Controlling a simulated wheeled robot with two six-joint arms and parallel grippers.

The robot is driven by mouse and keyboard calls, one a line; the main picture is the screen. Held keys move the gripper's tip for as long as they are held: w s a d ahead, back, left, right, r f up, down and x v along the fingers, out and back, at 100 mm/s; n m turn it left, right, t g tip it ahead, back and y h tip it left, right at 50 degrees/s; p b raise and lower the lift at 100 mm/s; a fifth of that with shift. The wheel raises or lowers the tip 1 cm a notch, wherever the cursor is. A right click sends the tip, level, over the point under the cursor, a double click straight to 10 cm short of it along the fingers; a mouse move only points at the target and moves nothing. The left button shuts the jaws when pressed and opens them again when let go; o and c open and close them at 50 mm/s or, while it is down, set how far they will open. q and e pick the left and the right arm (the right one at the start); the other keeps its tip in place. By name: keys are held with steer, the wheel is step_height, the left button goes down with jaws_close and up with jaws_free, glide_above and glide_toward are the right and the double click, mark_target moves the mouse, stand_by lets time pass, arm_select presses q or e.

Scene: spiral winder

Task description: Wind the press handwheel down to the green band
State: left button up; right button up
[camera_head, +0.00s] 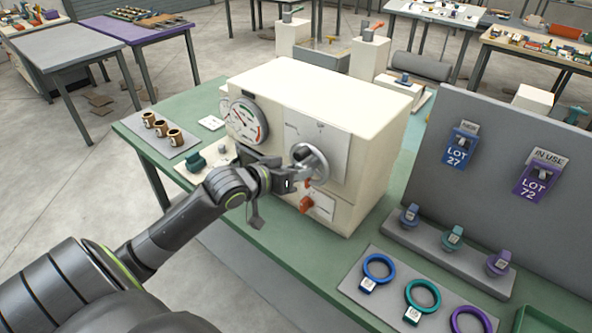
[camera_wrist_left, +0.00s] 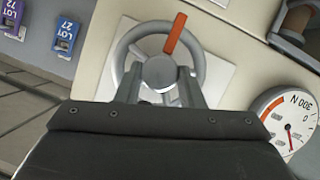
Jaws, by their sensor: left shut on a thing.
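The press (camera_head: 345,105) is a cream box on a green table. Its grey handwheel (camera_head: 316,158) is on the front face and also shows in the left wrist view (camera_wrist_left: 119,52), with an orange-red mark (camera_wrist_left: 175,33) on it. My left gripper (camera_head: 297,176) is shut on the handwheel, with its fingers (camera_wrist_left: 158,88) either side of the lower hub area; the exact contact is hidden. The round dial (camera_head: 246,122) has green and red markings and also shows in the left wrist view (camera_wrist_left: 288,122). The needle's relation to the green band is too small to tell. My right gripper is not in view.
A red-orange knob (camera_head: 306,204) sits below the handwheel. Coloured rings on a grey mat (camera_head: 393,315) and a grey panel with lot tags (camera_head: 462,147) stand to the right.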

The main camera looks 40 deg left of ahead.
arm_select(q)
steer(key=shift+f, duration=0.15)
steer(key=o, duration=1)
steer(key=shift+s, duration=0.1)
steer(key=p+v, duration=0.8)
steer(key=v, duration=0.9)
steer(key=shift+s+p, duration=0.1)
steer(key=shift+p, duration=0.2)
steer(key=shift+a, duration=0.15)
